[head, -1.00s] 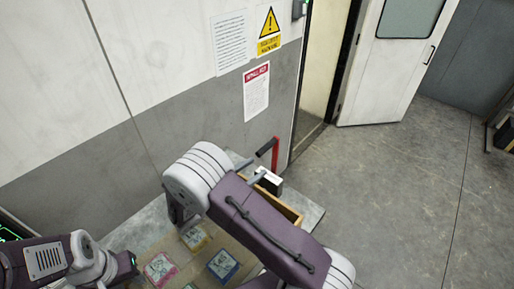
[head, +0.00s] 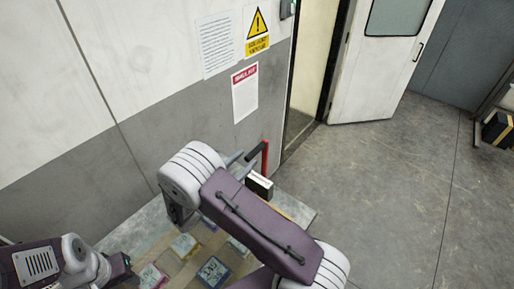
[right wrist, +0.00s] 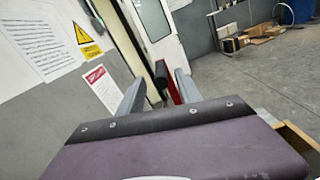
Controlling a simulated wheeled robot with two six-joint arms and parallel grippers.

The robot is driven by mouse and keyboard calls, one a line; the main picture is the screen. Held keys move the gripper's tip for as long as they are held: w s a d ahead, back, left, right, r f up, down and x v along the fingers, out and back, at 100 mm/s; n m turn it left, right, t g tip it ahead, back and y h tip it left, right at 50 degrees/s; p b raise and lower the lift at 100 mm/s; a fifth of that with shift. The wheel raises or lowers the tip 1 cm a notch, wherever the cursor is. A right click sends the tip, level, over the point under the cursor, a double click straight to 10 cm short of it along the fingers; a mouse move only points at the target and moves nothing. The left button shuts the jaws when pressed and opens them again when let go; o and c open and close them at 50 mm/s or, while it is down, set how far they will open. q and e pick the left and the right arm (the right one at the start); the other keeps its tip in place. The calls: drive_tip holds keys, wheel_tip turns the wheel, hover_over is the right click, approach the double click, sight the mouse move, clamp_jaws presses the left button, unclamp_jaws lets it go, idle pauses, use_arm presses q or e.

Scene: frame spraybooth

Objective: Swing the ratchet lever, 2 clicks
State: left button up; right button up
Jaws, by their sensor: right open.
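The ratchet lever (head: 265,158) is a red upright arm with a black handle (head: 256,151) at its top, near the back of the bench beside the wall. My right gripper (head: 241,165) is open, close to the handle and partly hidden by my forearm. In the right wrist view, the black handle (right wrist: 161,73) and red arm (right wrist: 176,93) appear between the two grey fingers of my right gripper (right wrist: 158,92). I see no contact. My left arm's end (head: 120,264) is at the lower left; its fingers cannot be made out.
The bench (head: 302,210) holds several coloured cards (head: 213,271) and a black and white box (head: 259,186) near the lever. A grey and white wall (head: 170,130) with signs stands behind. An open white door (head: 380,80) and clear floor (head: 385,200) lie to the right.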

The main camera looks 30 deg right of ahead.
sight(264, 144)
drive_tip(key=p+x, duration=0.1)
drive_tip(key=x, duration=0.6)
drive_tip(key=shift+d+f+p, duration=0.1)
drive_tip(key=shift+d+p, duration=0.05)
drive_tip(key=shift+p, duration=0.25)
use_arm(q)
drive_tip(key=shift+w+d+r, duration=0.1)
drive_tip(key=shift+d+r, duration=0.05)
drive_tip(key=shift+r, duration=0.45)
drive_tip(key=shift+d+r, duration=0.1)
drive_tip(key=shift+r, duration=0.5)
use_arm(e)
clamp_jaws()
